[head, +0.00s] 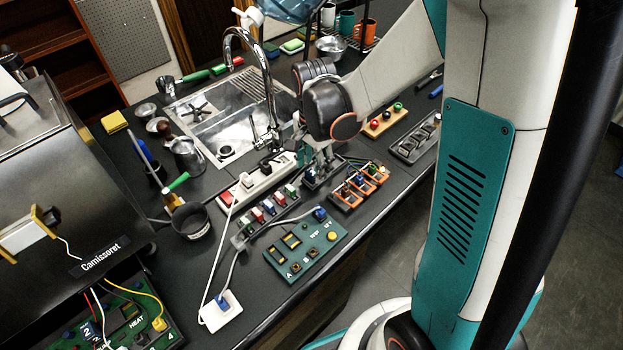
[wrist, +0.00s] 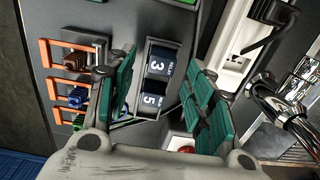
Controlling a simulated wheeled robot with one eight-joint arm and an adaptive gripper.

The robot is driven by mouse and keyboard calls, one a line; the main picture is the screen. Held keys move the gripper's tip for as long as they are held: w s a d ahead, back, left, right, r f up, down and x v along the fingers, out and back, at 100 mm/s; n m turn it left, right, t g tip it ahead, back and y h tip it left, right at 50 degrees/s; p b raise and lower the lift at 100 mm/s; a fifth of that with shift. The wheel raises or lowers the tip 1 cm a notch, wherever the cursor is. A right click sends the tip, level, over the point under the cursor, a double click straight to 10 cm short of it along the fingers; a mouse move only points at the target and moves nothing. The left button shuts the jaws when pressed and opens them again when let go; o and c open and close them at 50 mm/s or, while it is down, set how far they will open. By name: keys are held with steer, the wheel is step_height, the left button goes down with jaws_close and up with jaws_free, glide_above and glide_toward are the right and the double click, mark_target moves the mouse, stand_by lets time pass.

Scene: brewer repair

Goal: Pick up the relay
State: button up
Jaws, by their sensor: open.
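Two dark blue relays sit side by side in a grey holder (wrist: 145,111) in the wrist view. My gripper (wrist: 162,68) is open, with teal-padded fingers on either side of the relays and nothing held. I cannot tell whether the pads touch them. In the head view my gripper (head: 318,150) points down over the holder (head: 312,185), and its fingers hide part of the relays.
A white power strip (head: 258,182) with black plugs lies beside the holder. Orange connector frames (head: 358,187) stand on the other side. A row of coloured fuses (head: 268,213) and a green test board (head: 305,246) lie nearer. A sink and tap (head: 232,45) are behind.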

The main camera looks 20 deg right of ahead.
step_height(320, 180, down, 2)
steer(key=shift+f, duration=0.2)
steer(key=c, duration=1.1)
steer(key=shift+o, duration=0.2)
